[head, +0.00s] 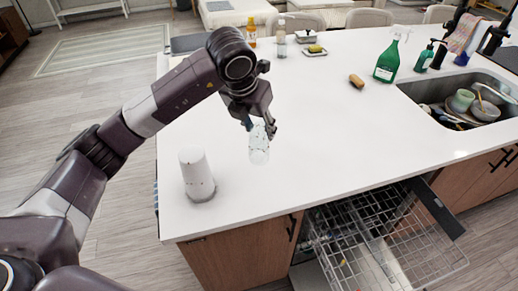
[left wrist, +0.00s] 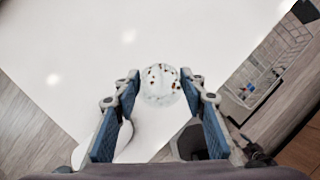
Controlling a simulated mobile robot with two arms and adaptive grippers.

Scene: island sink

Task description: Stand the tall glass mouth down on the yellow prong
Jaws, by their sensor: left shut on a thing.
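The tall glass (head: 259,150) is clear with small coloured specks, and it is over the white counter near its front edge. My left gripper (head: 260,128) is shut on its upper part. In the left wrist view, the round end of the glass (left wrist: 161,88) shows between the two blue-padded fingers. I cannot tell whether its lower end touches the counter, nor which end is the mouth. The open dishwasher's wire rack (head: 375,240) is below the counter at the front right. A tiny yellow spot (head: 343,262) shows in it, too small to identify surely as the prong. My right gripper is out of view.
A white cylinder (head: 196,175) stands left of the glass near the counter's corner. A green spray bottle (head: 387,60), a sponge (head: 356,81) and a sink with dishes (head: 460,100) are at the right. The dishwasher door (head: 435,207) is near the rack. The middle of the counter is clear.

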